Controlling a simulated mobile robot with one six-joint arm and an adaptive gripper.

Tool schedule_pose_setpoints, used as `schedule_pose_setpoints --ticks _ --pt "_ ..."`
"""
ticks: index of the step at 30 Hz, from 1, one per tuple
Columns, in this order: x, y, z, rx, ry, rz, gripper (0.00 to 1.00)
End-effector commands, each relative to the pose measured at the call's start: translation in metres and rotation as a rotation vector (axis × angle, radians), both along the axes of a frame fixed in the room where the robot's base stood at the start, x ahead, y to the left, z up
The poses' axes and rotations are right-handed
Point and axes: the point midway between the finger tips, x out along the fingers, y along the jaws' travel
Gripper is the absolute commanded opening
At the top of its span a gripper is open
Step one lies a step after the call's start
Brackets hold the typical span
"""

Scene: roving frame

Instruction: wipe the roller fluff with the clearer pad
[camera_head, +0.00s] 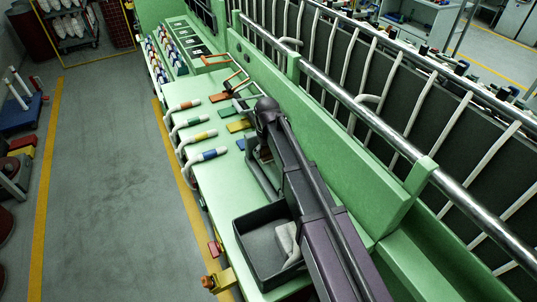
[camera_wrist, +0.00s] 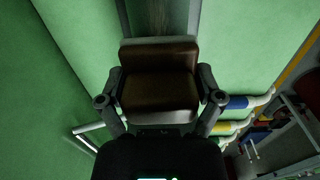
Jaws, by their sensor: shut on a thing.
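In the wrist view, the clearer pad (camera_wrist: 158,93), a brown block with a paler ledge on its far side, sits between the two fingers of my gripper (camera_wrist: 160,80). The fingers press on its left and right sides. A dark grey strip (camera_wrist: 136,16) runs away beyond the pad, over green surface. In the head view, my dark arm reaches over the green bench and largely hides the gripper and pad. A long shiny roller or rail (camera_head: 385,127) runs along the green frame at right. I cannot make out fluff with certainty.
A dark open tray (camera_head: 246,252) holding a white item (camera_head: 287,240) stands beside my arm. White tubes with coloured bands (camera_head: 200,138) line the bench's left edge. Coloured plates (camera_head: 238,126) and racked bobbins (camera_head: 160,58) lie farther back. The grey aisle floor (camera_head: 115,190) at left is clear.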

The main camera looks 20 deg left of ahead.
Motion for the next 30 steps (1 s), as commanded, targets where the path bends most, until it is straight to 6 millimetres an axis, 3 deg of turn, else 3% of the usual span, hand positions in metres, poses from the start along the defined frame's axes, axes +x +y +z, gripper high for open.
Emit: schedule_pose_setpoints --ticks 12,30 --pt "0.017 0.021 -0.002 0.0 0.0 0.0 0.47" --pt "0.018 0.022 0.0 0.001 -0.001 0.0 0.47"
